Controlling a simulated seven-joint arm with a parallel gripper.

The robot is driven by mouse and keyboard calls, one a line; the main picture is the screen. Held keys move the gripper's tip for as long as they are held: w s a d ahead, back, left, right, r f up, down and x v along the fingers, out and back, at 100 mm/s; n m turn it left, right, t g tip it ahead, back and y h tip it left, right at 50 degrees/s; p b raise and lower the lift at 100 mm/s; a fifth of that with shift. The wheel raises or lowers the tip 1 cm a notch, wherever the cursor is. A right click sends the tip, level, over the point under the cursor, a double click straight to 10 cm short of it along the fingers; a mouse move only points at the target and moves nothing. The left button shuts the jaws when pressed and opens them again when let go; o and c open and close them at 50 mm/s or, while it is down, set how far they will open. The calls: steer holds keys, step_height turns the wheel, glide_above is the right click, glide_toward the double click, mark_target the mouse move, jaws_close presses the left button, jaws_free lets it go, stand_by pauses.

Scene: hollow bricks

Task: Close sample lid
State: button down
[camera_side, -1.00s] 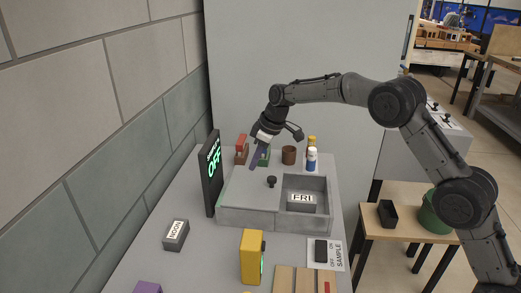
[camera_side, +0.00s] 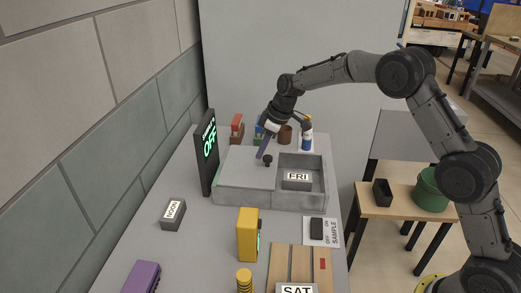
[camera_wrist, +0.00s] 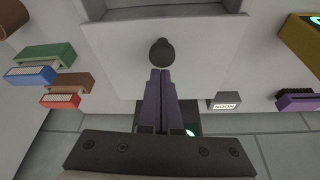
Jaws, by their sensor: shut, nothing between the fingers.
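The sample box is a low grey tray (camera_side: 255,199) with an open compartment on its right holding a grey block marked FRI (camera_side: 298,177). A flat grey lid (camera_side: 240,168) with a black knob (camera_side: 268,160) covers the left part; the lid also shows in the wrist view (camera_wrist: 110,45). My gripper (camera_side: 261,157) is shut and empty, its purple fingers pointing down just left of the knob. In the wrist view my fingertips (camera_wrist: 160,72) are close together right beside the knob (camera_wrist: 162,52). I cannot tell whether they touch it.
A black display reading OFF (camera_side: 207,150) stands left of the box. Behind it are small coloured blocks (camera_side: 237,128), a brown cup (camera_side: 285,135) and a white-and-blue bottle (camera_side: 306,140). In front are a NOON block (camera_side: 173,213), a yellow block (camera_side: 248,233) and a SAMPLE switch (camera_side: 317,228).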

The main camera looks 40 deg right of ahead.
steer(key=s+d, duration=1.1)
steer(key=shift+d, duration=0.1)
